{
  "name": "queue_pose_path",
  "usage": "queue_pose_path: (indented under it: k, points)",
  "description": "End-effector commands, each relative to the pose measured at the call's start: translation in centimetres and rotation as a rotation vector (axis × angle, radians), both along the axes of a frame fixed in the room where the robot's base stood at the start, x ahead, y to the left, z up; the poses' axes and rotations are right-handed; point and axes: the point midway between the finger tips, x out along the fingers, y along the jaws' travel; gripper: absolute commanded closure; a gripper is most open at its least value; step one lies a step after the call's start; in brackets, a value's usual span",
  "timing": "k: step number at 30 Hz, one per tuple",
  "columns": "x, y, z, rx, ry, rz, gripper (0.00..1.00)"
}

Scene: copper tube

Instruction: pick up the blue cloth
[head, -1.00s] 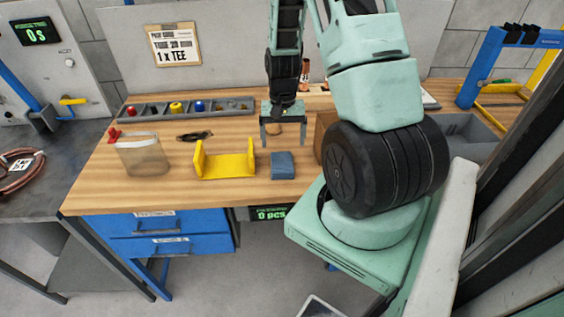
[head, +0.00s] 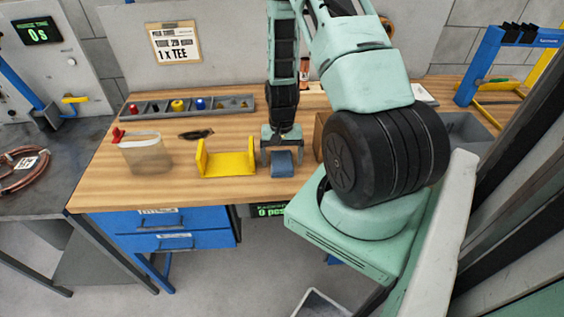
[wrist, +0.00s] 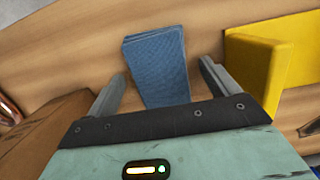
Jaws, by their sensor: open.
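The blue cloth (head: 283,165) is a folded pad lying on the wooden bench near its front edge. It also shows in the wrist view (wrist: 156,62), reaching back between the fingers. My gripper (head: 281,162) is just above and around the cloth in the head view, pointing down. In the wrist view its two grey fingers (wrist: 160,78) stand apart on either side of the cloth, with a gap visible on each side. The cloth's near end is hidden behind the gripper body. I cannot tell how far the fingertips are above the bench.
A yellow U-shaped stand (head: 228,160) is close on the cloth's left, and a brown box (head: 319,135) on its right. A grey parts tray (head: 215,105) lies behind. The front bench strip is clear.

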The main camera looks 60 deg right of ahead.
Motion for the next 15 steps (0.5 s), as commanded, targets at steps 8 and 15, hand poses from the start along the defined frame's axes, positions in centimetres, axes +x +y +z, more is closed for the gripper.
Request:
queue_pose_path:
  k: [8,15]
  points:
    - [0.00,0.00,0.02,0.000,0.000,0.000,0.61]
    - [0.00,0.00,0.04,0.000,0.000,0.000,0.61]
